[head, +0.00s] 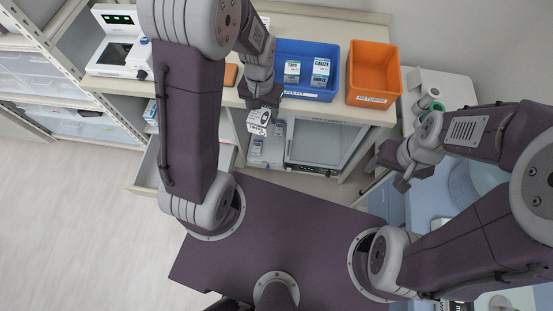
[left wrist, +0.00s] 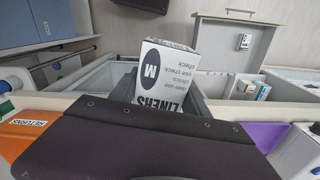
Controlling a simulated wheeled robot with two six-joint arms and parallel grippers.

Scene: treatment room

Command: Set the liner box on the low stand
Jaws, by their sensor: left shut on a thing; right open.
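The liner box is white with dark print, marked LINERS and M in the left wrist view (left wrist: 168,72). In the head view the liner box (head: 258,121) hangs below my left gripper (head: 263,106), in front of the counter edge. My left gripper is shut on it, and the jaws hide the box's lower part in the left wrist view. My right gripper (head: 396,168) is open and empty at the right, apart from the box. I cannot tell for certain which surface is the low stand.
The counter (head: 330,110) bears a blue bin (head: 290,48) with tape and gauze boxes, and an orange returns bin (head: 374,70). A glass-fronted cabinet (head: 320,145) and small boxes (head: 256,147) are below. A white device (head: 115,50) stands at left. Green rolls (head: 430,98) are at right.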

